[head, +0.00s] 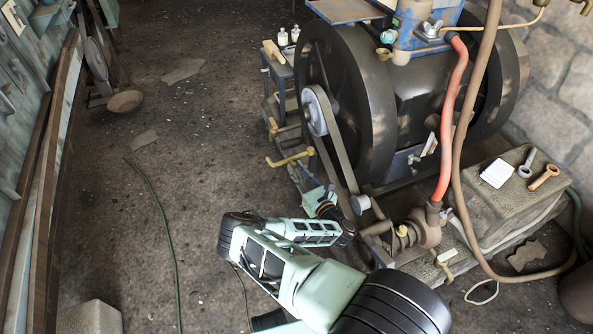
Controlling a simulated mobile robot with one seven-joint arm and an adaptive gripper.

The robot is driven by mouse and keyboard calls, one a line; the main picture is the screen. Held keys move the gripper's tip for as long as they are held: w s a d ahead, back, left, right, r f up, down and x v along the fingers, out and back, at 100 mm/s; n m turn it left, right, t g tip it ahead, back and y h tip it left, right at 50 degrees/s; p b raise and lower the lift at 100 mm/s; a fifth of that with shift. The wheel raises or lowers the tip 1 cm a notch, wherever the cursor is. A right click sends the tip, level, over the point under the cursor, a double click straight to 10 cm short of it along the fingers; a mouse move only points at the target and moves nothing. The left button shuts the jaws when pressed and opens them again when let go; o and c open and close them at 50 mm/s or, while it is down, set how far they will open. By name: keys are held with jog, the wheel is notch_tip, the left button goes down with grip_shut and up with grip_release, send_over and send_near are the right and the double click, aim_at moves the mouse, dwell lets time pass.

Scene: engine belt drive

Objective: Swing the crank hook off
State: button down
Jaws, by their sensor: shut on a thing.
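The crank hook cannot be made out clearly. A brass-coloured bent bar (290,159) sticks out at the engine's left side, below the belt's upper pulley (316,112). My gripper (308,181) is low beside the belt (338,150), just below and right of that bar. Its fingers are small in view and look shut on a small part at the engine's lower left. That part is mostly hidden by the fingers. My pale green arm comes up from the bottom and hides the floor beneath it.
The engine's large dark flywheel (345,85) stands just behind the belt. A red hose (452,115) runs down to a rusty pump (420,230) at right. A stone block (500,215) carries a white pad and wrenches. The floor at left is mostly open, crossed by a green hose (165,225).

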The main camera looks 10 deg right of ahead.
jog(key=shift+r, duration=0.1)
jog(key=c, duration=1.8)
grip_release()
jog(key=v, duration=0.7)
jog(key=shift+s, duration=0.25)
